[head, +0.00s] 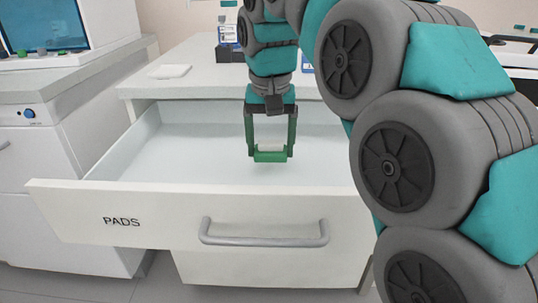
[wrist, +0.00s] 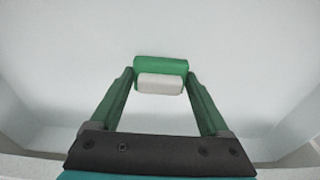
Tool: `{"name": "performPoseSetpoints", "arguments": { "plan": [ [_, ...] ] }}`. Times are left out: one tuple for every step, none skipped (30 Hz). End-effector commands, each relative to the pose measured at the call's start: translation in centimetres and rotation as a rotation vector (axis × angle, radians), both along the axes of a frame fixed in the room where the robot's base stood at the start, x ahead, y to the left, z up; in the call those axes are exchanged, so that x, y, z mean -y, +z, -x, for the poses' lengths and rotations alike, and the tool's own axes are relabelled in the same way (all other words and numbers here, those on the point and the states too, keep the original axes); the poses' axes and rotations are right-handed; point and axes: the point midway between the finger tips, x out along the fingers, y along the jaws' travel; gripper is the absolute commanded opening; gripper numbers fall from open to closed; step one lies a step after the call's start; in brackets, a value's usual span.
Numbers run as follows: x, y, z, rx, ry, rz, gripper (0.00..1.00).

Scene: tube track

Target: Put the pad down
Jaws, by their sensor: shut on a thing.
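The pad (head: 270,156) is a small block, green on one side and white on the other. My gripper (head: 270,151) is shut on it, one green finger at each end, and points down inside the open drawer (head: 130,210) labelled PADS. The wrist view also shows the pad (wrist: 160,66) between the fingertips of my gripper (wrist: 161,78), above or on the pale drawer floor. I cannot tell whether the pad touches the floor.
The drawer floor around the pad is bare. The drawer has a grey handle (head: 263,236) in front. A flat white item (head: 170,71) lies on the countertop (head: 200,52) behind. A cabinet with a screen (head: 45,24) stands at the left. My arm hides the right side.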

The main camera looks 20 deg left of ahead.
Motion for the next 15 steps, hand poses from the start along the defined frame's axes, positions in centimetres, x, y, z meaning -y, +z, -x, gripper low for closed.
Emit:
{"name": "performPoseSetpoints", "arguments": {
  "plan": [
    [-0.1, 0.0, -0.1, 0.000, 0.000, 0.000, 0.19],
    [-0.1, 0.0, -0.1, 0.000, 0.000, 0.000, 0.19],
    [-0.2, 0.0, -0.2, 0.000, 0.000, 0.000, 0.19],
    [-0.3, 0.0, -0.2, 0.000, 0.000, 0.000, 0.19],
    [-0.4, 0.0, -0.3, 0.000, 0.000, 0.000, 0.19],
    [-0.5, 0.0, -0.4, 0.000, 0.000, 0.000, 0.19],
    [-0.7, 0.0, -0.5, 0.000, 0.000, 0.000, 0.19],
    [-0.6, -0.2, -0.5, 0.000, 0.000, 0.000, 0.19],
    [-0.6, -0.5, -0.5, -0.001, 0.000, 0.000, 0.19],
    [-0.6, -0.7, -0.5, -0.002, 0.000, 0.000, 0.19],
    [-0.6, -0.9, -0.4, -0.002, 0.000, 0.000, 0.19],
    [-0.6, -1.3, -0.4, -0.003, 0.000, 0.001, 0.19],
    [-0.6, -1.5, -0.4, -0.003, 0.001, 0.001, 0.19],
    [-0.6, -1.8, -0.4, -0.003, 0.002, 0.001, 0.19],
    [-0.6, -2.3, -0.4, -0.002, 0.002, 0.001, 0.19]
  ]
}}
